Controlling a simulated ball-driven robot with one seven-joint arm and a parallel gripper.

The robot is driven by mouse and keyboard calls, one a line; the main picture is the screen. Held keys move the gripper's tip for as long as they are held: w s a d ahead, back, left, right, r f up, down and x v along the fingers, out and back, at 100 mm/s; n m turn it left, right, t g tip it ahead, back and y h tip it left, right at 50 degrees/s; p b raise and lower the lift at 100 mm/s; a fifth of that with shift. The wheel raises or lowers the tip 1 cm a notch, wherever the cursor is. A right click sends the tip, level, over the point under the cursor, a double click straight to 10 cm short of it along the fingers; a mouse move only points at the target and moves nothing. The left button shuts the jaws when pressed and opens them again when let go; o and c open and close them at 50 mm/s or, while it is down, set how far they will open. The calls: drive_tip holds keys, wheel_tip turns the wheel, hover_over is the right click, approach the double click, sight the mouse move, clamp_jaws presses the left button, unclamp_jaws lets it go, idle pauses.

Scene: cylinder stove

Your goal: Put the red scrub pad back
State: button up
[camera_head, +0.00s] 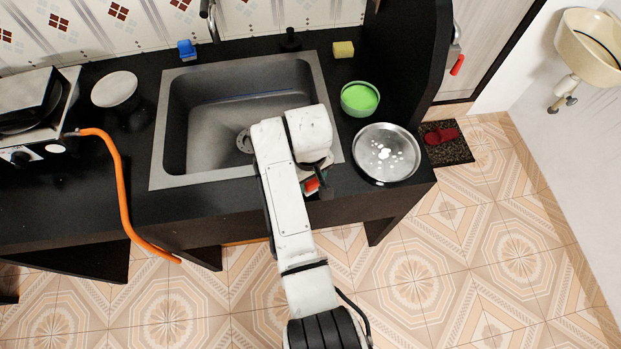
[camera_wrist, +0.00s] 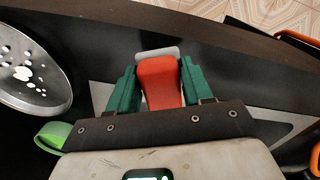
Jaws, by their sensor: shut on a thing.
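The red scrub pad (camera_wrist: 160,82) is between the two green fingers of my gripper (camera_wrist: 158,88) in the wrist view, and the gripper is shut on it. A pale grey edge shows just beyond the pad; I cannot tell what it belongs to. In the head view a small part of the red pad (camera_head: 311,186) shows below my wrist, over the counter at the front right corner of the sink. My arm hides most of the gripper there.
The steel sink (camera_head: 165,130) is set in the black counter. A green bowl (camera_head: 360,98) and a steel plate (camera_head: 386,153) stand to its right. A yellow sponge (camera_head: 343,49) and a blue item (camera_head: 186,50) lie behind. An orange hose (camera_head: 122,190) hangs at left.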

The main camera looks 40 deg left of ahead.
sight(310, 184)
drive_tip(key=shift+w+a+f+b, duration=0.1)
drive_tip(key=shift+a+f+b, duration=0.05)
drive_tip(key=shift+f+b, duration=0.7)
drive_tip(key=shift+w+a+f+b, duration=0.1)
drive_tip(key=shift+f+b, duration=0.5)
drive_tip(key=shift+f, duration=0.45)
drive_tip(key=shift+f, duration=0.1)
drive_tip(key=o, duration=1)
wheel_tip(310, 184, up, 12)
drive_tip(key=shift+r, duration=0.1)
